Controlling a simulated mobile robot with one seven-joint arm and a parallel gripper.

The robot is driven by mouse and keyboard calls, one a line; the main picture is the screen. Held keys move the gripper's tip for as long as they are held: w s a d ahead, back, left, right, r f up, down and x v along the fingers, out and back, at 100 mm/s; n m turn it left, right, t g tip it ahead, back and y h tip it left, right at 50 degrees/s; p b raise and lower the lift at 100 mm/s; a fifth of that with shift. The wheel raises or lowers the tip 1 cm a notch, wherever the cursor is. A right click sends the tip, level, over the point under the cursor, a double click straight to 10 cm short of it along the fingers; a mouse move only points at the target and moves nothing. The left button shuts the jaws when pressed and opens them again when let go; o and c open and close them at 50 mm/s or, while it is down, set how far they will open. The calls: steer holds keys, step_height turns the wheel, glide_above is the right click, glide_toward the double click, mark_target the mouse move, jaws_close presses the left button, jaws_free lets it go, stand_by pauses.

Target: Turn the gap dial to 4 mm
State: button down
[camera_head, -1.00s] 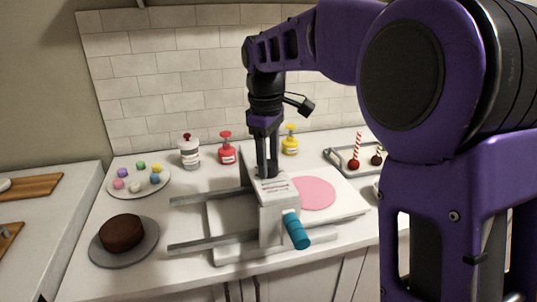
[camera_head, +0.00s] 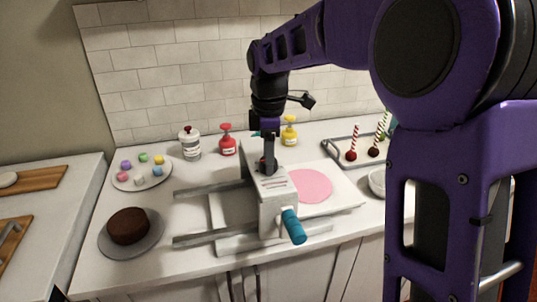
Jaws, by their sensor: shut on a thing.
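The sheeter machine (camera_head: 277,212) stands on the counter, a light grey housing with a teal-handled crank (camera_head: 293,226) at its front and metal rails (camera_head: 205,238) to its left. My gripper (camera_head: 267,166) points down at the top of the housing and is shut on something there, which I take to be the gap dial. The dial is mostly hidden by my fingers; a small red spot shows beside them. The dial's marks and its setting are too small to read. A pink round sheet (camera_head: 311,186) lies on the white board (camera_head: 345,198) to the right.
A chocolate cake (camera_head: 128,226) on a grey turntable and a plate of coloured balls (camera_head: 142,179) are at left. White (camera_head: 190,146), red (camera_head: 227,141) and yellow (camera_head: 289,133) dispensers stand behind. A tray (camera_head: 335,153) with cake pops and a bowl (camera_head: 377,183) are at right.

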stand_by(0.3)
steer(key=shift+c, duration=1.4)
jaws_free()
step_height(320, 180, up, 17)
steer(key=s+p, duration=0.1)
steer(key=shift+s+r+p, duration=0.15)
steer(key=shift+r+p, duration=0.05)
steer(key=shift+p, duration=0.2)
